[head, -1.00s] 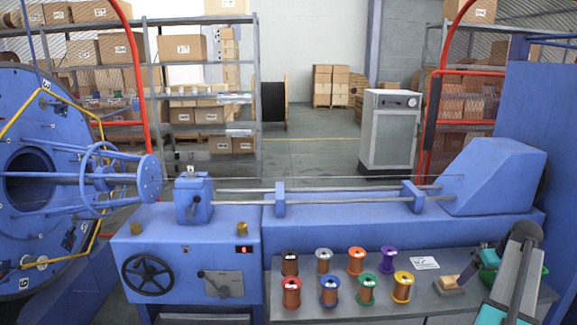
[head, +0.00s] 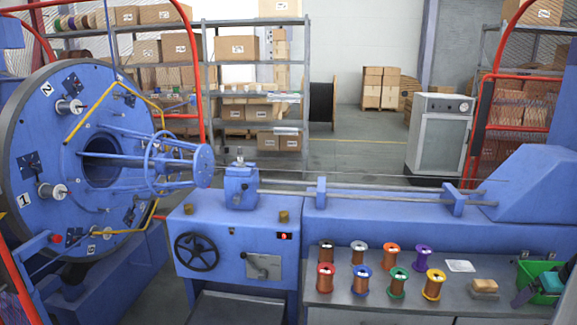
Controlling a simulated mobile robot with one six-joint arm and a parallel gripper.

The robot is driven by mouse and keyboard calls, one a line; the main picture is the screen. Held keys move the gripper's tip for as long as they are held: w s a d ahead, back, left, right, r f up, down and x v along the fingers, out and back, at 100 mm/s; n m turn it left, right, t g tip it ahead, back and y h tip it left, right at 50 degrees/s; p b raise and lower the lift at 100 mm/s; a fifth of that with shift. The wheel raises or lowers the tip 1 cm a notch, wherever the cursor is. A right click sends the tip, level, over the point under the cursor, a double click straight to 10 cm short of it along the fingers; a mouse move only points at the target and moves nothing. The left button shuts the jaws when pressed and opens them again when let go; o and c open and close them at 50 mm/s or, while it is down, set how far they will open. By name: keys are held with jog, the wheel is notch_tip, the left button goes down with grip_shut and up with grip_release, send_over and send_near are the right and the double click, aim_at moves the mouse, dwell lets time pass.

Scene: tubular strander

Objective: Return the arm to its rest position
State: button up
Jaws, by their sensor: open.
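The rest of my arm is mostly out of view.
A white label card (head: 460,266) lies behind. The blue strander (head: 235,235) runs along the back, with its large disc (head: 45,150) at the left.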

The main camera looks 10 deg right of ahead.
jog(key=w+a+f+g+y, duration=0.1)
jog(key=w+a+f, duration=0.4)
jog(key=a+f, duration=0.35)
jog(key=w+a+f+g+y, duration=0.1)
jog(key=w+a+f, duration=0.3)
jog(key=a+f, duration=0.5)
jog(key=a+f+n+g+y, duration=0.1)
jog(key=a+f, duration=0.5)
jog(key=a, duration=0.4)
jog(key=a+f+g, duration=0.1)
jog(key=a+f, duration=0.5)
jog(key=a, duration=0.5)
jog(key=s+a+f+n+g, duration=0.1)
jog(key=s+a+f, duration=0.15)
jog(key=a, duration=0.35)
jog(key=s+a+f+g, duration=0.1)
jog(key=a+f, duration=0.3)
jog(key=a, duration=0.1)
jog(key=s+a+f+g, duration=0.1)
jog(key=s+a+f, duration=0.3)
jog(key=s+a, duration=0.5)
jog(key=s+a+f+n+g+h, duration=0.1)
jog(key=s+a+f+g, duration=0.1)
jog(key=s+a+f, duration=0.3)
jog(key=s+a, duration=0.3)
jog(key=s, duration=0.3)
jog(key=shift+s+a+f+n+g+h, duration=0.2)
jog(key=shift+s+a+n+g+h, duration=0.1)
jog(key=shift+s+a, duration=0.05)
